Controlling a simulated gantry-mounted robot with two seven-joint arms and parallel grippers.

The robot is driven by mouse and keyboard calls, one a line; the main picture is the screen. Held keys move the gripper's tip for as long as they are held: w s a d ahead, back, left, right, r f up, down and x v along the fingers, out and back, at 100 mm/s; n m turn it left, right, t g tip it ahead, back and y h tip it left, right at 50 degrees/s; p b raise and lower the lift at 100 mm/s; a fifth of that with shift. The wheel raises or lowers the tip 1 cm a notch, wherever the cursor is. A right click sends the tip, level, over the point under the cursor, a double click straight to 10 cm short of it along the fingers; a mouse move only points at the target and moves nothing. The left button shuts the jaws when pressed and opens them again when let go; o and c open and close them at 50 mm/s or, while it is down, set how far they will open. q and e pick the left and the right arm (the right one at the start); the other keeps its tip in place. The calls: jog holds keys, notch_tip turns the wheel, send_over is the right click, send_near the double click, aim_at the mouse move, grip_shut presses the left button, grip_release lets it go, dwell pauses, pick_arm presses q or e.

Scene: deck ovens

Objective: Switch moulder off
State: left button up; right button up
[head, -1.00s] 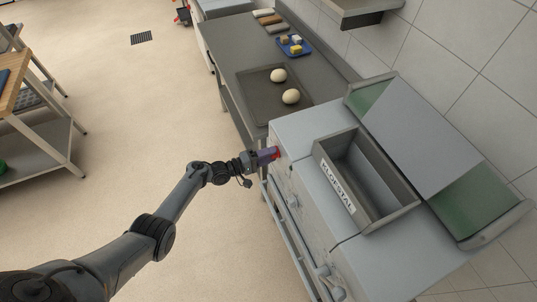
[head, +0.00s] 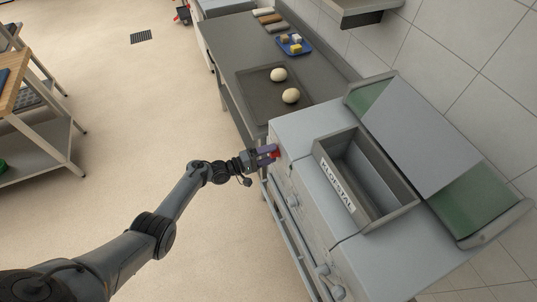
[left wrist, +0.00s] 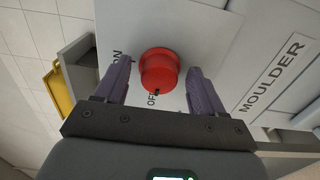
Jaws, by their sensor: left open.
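In the head view the left gripper (head: 268,154) is at the machine's left face. Whether the fingers touch the knob cannot be told. My right gripper is not in view.
A grey bench (head: 236,50) behind the moulder holds a dark tray (head: 262,108) with two dough balls and a blue tray (head: 290,51) with small blocks. A wooden-topped rack (head: 30,90) stands at far left. The floor between is clear.

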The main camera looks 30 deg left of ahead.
pick_arm(q)
jog(key=p+v, duration=0.1)
jog(key=v, duration=1)
jog(key=shift+w, duration=0.1)
